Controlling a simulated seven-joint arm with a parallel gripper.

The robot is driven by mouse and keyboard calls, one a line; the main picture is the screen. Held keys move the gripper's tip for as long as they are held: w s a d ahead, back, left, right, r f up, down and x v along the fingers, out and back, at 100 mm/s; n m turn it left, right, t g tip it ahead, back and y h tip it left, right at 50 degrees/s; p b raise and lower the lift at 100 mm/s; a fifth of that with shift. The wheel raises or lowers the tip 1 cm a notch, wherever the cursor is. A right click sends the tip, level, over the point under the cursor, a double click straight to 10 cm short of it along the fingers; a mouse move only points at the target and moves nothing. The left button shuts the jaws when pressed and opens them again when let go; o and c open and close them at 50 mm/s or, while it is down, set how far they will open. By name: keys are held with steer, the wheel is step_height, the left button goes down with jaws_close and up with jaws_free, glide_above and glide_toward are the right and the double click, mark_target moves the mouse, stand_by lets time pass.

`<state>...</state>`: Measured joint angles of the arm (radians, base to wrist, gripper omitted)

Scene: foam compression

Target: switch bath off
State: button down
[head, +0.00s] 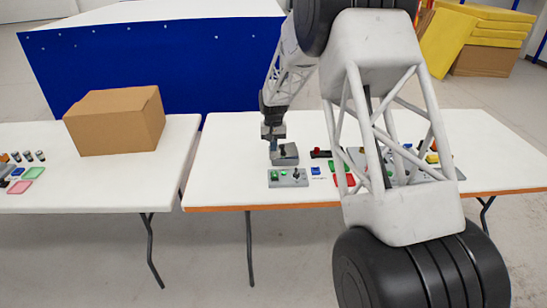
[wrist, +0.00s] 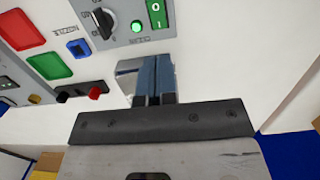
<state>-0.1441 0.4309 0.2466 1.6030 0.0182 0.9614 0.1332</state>
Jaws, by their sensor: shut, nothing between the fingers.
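A grey control panel (head: 287,183) lies on the white table in front of my gripper (head: 273,147). In the wrist view the panel (wrist: 120,38) is at the top, with a black rotary knob (wrist: 103,22), a lit green lamp (wrist: 137,27) and a green rocker switch (wrist: 156,14) marked 0 and I. The panel's label is too small to read surely. My gripper (wrist: 155,58) is shut and empty, its blue fingers together, pointing toward the panel and apart from the switch in the picture. A grey metal box (head: 286,155) stands beside the fingers, partly hidden behind them in the wrist view.
A blue piece (head: 316,171), a red pad (head: 344,180) and a black-and-red item (head: 320,154) lie to the right of the panel. My arm hides part of the right side of the table (head: 225,180). A cardboard box (head: 115,122) stands on the left table.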

steer(key=shift+w+r, duration=0.2)
steer(key=shift+r, duration=1.35)
steer(key=s+d+r+t, duration=0.1)
steer(key=s+d+r, duration=0.3)
steer(key=s+r, duration=0.75)
steer(key=s+d+r+t, duration=0.1)
steer(key=s+d+r, duration=0.55)
steer(key=s, duration=0.85)
steer(key=s+d+r+t, duration=0.1)
steer(key=s+d, duration=0.1)
steer(key=s, duration=2.9)
steer(key=shift+s+d+t, duration=0.15)
steer(key=shift+d+t, duration=0.25)
